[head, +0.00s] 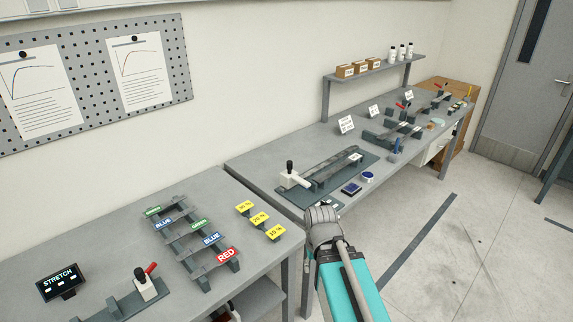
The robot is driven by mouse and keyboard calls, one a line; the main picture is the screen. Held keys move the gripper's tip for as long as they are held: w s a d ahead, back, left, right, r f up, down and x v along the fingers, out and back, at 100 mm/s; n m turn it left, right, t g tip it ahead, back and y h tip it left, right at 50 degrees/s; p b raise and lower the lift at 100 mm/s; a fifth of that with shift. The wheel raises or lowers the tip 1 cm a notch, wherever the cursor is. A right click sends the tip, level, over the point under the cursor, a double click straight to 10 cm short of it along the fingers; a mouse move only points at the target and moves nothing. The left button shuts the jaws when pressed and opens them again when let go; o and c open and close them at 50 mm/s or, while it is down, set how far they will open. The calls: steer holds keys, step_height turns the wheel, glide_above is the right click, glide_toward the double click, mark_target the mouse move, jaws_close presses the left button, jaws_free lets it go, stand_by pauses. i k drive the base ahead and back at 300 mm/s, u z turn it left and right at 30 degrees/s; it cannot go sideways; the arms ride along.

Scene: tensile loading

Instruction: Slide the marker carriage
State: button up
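A white block with a black knob (292,178) sits at the left end of a dark rail fixture (318,186) on the far bench. Another white block with a red lever (148,283) stands on a dark rail on the near bench. No label shows which part is the marker carriage. My arm reaches up from the bottom, and its grey end (322,222) is in front of the far bench's near edge, apart from both blocks in the picture. My fingers cannot be made out, and nothing held is visible.
Several labelled bars (190,240) in a rack and yellow percent tags (260,219) lie on the near bench. A STRETCH display (60,282) stands at its left. The floor (440,250) at right is largely clear.

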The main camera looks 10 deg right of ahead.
mark_target(289, 178)
steer(key=u, duration=0.05)
steer(key=i, duration=0.95)
steer(key=z, duration=0.05)
